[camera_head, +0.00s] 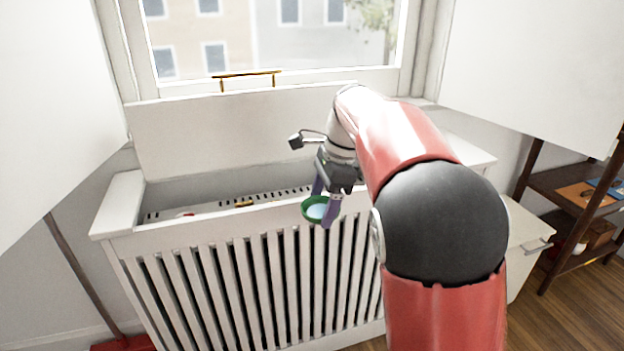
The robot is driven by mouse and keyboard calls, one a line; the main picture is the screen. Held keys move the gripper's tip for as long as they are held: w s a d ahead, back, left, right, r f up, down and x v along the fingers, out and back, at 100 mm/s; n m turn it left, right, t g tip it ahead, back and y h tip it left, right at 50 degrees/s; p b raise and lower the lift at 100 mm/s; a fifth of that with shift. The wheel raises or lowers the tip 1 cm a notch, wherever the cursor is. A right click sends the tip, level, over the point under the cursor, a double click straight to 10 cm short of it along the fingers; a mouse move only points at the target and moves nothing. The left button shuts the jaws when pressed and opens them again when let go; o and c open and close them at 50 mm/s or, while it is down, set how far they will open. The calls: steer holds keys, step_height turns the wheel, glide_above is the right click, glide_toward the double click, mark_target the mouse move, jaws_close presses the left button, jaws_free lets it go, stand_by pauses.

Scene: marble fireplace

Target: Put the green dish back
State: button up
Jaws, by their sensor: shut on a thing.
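The green dish (305,211) is small and round, with a pale inside. My gripper (325,207) is shut on it, with a purple finger on each side of its rim. The gripper points down and holds the dish in front of the upper front edge of the white slatted radiator cover (230,228). Whether the dish touches the cover cannot be told from this view. My arm hides the right part of the cover.
The cover's lid (230,137) stands raised against the window, showing an inner recess with small red and orange items (243,204). A white cabinet (525,237) and dark shelf (570,190) stand right. White panels flank the window.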

steer(key=d+f+n+g+h, duration=0.1)
steer(key=d+f+n, duration=0.2)
steer(key=f, duration=0.6)
steer(key=d+f+n+g+h, duration=0.1)
steer(key=d+f+n, duration=0.3)
steer(key=f+n, duration=0.3)
steer(key=s+d+f+n+h, duration=0.1)
steer(key=d+f+n, duration=0.3)
steer(key=f, duration=0.6)
steer(key=shift+f+n+g, duration=0.3)
steer(key=shift+n+g, duration=0.1)
steer(key=shift+n, duration=0.5)
steer(key=shift+d+r, duration=0.1)
